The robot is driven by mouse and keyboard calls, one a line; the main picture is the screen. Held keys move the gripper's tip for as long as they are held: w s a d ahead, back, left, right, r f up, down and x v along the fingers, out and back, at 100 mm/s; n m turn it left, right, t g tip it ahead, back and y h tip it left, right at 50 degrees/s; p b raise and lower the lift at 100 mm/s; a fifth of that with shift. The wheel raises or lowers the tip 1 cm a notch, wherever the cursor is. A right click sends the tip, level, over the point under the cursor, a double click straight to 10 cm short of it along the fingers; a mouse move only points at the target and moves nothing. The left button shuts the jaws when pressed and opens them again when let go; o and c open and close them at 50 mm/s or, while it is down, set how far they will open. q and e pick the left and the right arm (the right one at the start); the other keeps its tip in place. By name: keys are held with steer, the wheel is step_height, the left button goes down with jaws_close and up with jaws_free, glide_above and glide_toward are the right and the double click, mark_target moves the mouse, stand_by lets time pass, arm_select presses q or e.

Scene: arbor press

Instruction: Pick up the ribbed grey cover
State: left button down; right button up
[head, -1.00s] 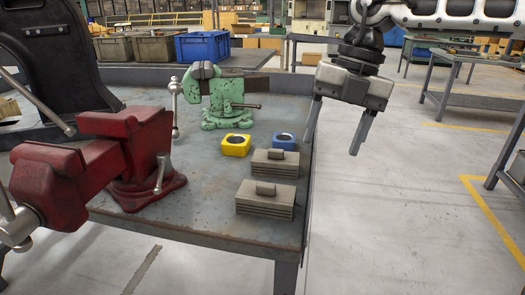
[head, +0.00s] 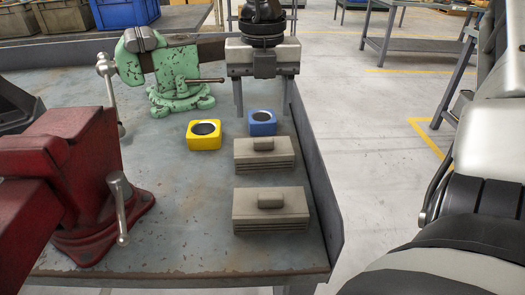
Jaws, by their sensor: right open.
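Two ribbed grey covers, each with a small raised grip on top, lie on the metal bench in the head view. The farther cover (head: 265,155) is just in front of the blue block; the nearer cover (head: 270,210) is closer to the front edge. My right gripper (head: 263,108) points down, open and empty, its two fingers apart. It appears above or just behind the blue block, beyond both covers. I cannot tell its exact height. My left gripper is not in view.
A blue block (head: 262,128) and a yellow block (head: 203,142), each with a round opening, stand behind the covers. A green vise (head: 175,75) stands behind, a red vise (head: 75,160) at left. The bench (head: 175,225) has a raised right edge. Bare bench lies left of the covers.

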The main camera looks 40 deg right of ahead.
mark_target(264, 139)
steer(key=shift+d+f, duration=0.2)
steer(key=shift+f, duration=3.3)
steer(key=c, duration=1.1)
